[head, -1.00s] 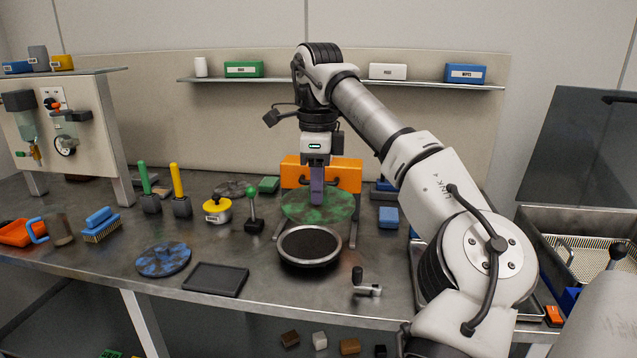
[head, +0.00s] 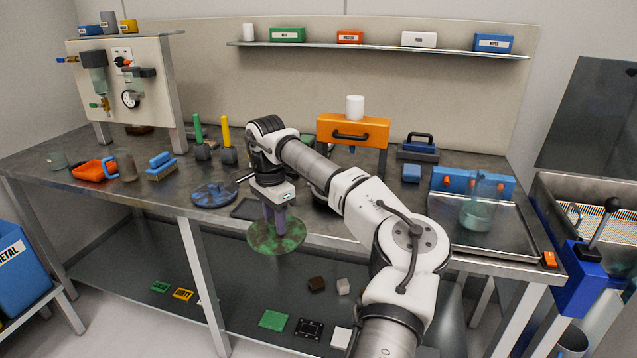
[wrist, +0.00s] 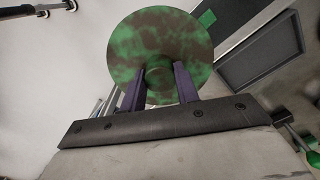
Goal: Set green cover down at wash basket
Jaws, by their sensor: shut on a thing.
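The green cover (head: 262,240) is a round disc, mottled green with dark brown stains. My gripper (head: 277,222) points down and is shut on the cover's central knob, holding it in the air at the bench's front edge. In the wrist view the cover (wrist: 158,35) fills the top middle, with the knob between the two purple fingers (wrist: 159,82). A pale perforated basket (head: 590,225) sits inside the open-lidded basin at the far right, and I take it for the wash basket. It is partly hidden by a dark lever. The cover is far to its left.
A steel tray (head: 455,235) with a blue fixture and glass jar stands between my arm and the basin (head: 622,187). A blue block with a lever (head: 585,282) is on the basin's front.

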